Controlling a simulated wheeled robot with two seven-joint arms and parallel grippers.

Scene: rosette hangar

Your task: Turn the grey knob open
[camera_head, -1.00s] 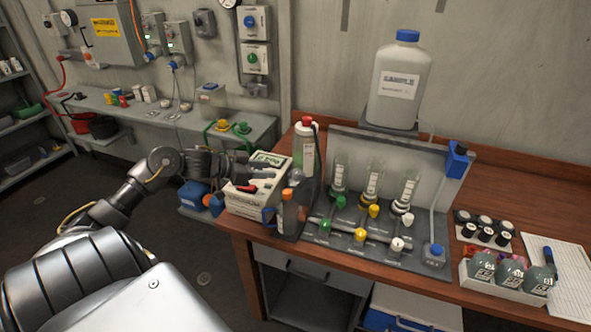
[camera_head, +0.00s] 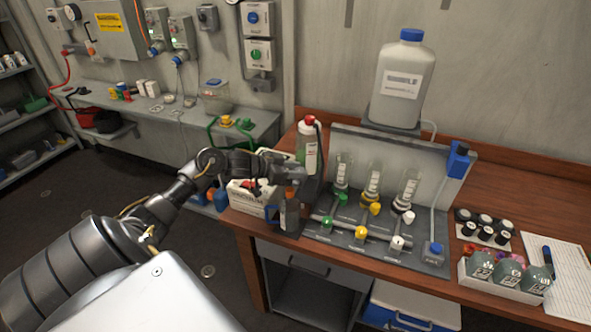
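No plainly grey knob stands out. The dark valve panel (camera_head: 375,252) on the bench carries small knobs in green (camera_head: 327,221), yellow (camera_head: 361,232) and white (camera_head: 397,242) along its front. A second row behind has a green one (camera_head: 341,198), a yellow one (camera_head: 375,208) and a white one (camera_head: 408,217). My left gripper (camera_head: 292,180) is over the small bottle (camera_head: 289,214) at the panel's left, apart from the knobs. It hides the bottle's top; its finger opening cannot be made out. My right gripper is not in view.
A white box (camera_head: 246,198) and a red-capped bottle (camera_head: 307,148) stand close around my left gripper. A large blue-capped jug (camera_head: 402,80) stands behind the panel. A tray of bottles (camera_head: 505,276) is at the right. The space above the front knobs is clear.

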